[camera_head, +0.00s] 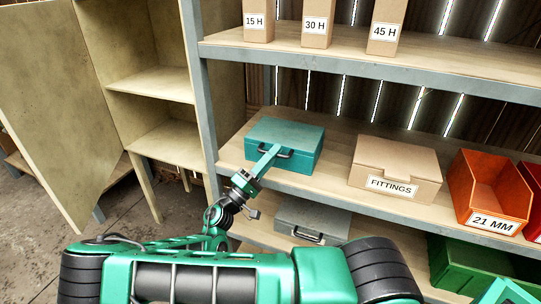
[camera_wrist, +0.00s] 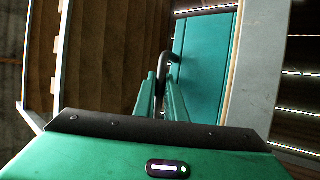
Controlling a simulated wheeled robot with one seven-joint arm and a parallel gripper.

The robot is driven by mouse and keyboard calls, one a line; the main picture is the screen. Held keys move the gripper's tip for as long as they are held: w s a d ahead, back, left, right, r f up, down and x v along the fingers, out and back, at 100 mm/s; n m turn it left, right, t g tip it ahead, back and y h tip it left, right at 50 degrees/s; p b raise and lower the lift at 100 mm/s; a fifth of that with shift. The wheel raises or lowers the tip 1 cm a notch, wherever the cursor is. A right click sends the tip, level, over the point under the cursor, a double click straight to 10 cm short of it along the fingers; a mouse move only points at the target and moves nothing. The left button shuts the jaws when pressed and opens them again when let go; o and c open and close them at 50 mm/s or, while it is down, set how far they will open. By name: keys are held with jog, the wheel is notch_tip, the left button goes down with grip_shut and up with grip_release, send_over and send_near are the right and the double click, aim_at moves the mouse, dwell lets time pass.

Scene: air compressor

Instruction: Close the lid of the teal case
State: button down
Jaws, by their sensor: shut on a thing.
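The teal case (camera_head: 300,135) stands on the middle shelf, and its lid looks flat and down in the head view. Its black handle (camera_head: 284,154) is on the front side. My gripper (camera_head: 271,152) reaches in from the front left, its fingers at the handle. In the wrist view the case (camera_wrist: 203,70) fills the upper right, and the dark handle (camera_wrist: 172,62) runs down between the fingers of my gripper (camera_wrist: 160,85). The fingers are shut on the handle. The lid's seam and any small gap are too small to tell.
A cardboard FITTINGS box (camera_head: 395,165) and a red-orange 21 MM bin (camera_head: 488,190) stand to the right on the same shelf (camera_head: 335,172). A grey case (camera_head: 312,218) sits below. Labelled boxes (camera_head: 316,25) stand above. A blue-grey post (camera_head: 200,100) is left of the case.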

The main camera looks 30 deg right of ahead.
jog(key=c, duration=2.1)
grip_release()
jog(key=shift+f, duration=0.2)
jog(key=v, duration=1)
jog(key=shift+a+f, duration=0.2)
jog(key=shift+a, duration=0.1)
